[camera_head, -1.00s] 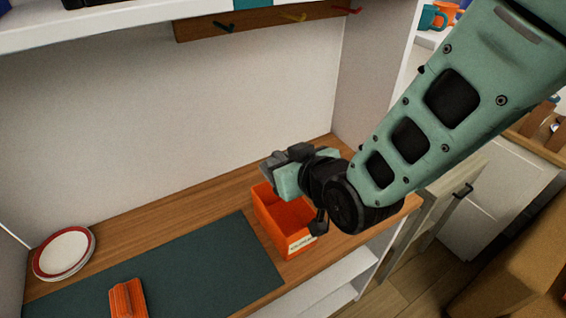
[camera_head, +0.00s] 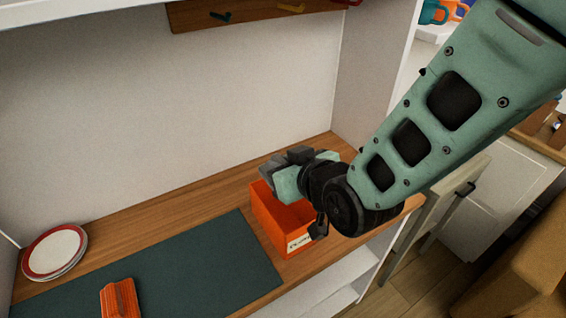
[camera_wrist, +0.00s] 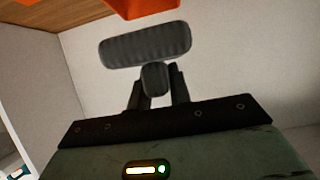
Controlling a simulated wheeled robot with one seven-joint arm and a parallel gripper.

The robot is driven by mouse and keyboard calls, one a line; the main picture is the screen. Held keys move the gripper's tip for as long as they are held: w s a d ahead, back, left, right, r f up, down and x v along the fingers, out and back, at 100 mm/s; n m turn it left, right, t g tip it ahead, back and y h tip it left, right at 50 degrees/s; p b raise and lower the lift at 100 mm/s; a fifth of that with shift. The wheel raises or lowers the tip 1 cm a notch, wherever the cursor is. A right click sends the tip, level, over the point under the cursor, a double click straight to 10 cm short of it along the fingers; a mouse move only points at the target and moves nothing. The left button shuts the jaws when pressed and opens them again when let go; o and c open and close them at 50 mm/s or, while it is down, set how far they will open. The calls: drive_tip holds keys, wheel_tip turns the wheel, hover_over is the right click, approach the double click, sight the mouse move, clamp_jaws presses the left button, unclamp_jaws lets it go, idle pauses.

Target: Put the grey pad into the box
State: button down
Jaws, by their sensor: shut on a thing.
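The grey pad (camera_wrist: 145,45) is a dark, ridged bar with rounded ends and a round stem below it. My gripper (camera_wrist: 156,82) is shut on this stem in the wrist view. The box (camera_head: 268,222) is an open orange bin with a white label, standing on the wooden counter in the head view. My gripper (camera_head: 283,173) is over the back part of the box there and hides some of its opening. An orange edge of the box (camera_wrist: 145,7) shows at the top of the wrist view, beyond the pad.
A dark green mat (camera_head: 195,262) lies on the counter left of the box. An orange ridged object (camera_head: 120,299) lies on the mat. Red-rimmed plates (camera_head: 55,252) are stacked at the far left. A rail with hooks (camera_head: 245,10) is on the back wall. A side wall (camera_head: 368,80) stands right.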

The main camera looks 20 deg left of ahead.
wheel_tip(320, 180, down, 8)
drive_tip(key=b, duration=0.6)
drive_tip(key=shift+r, duration=0.25)
drive_tip(key=c, duration=1.2)
unclamp_jaws()
drive_tip(key=b+v, duration=1)
drive_tip(key=v, duration=0.7)
drive_tip(key=shift+d, duration=0.25)
drive_tip(key=shift+s, duration=0.1)
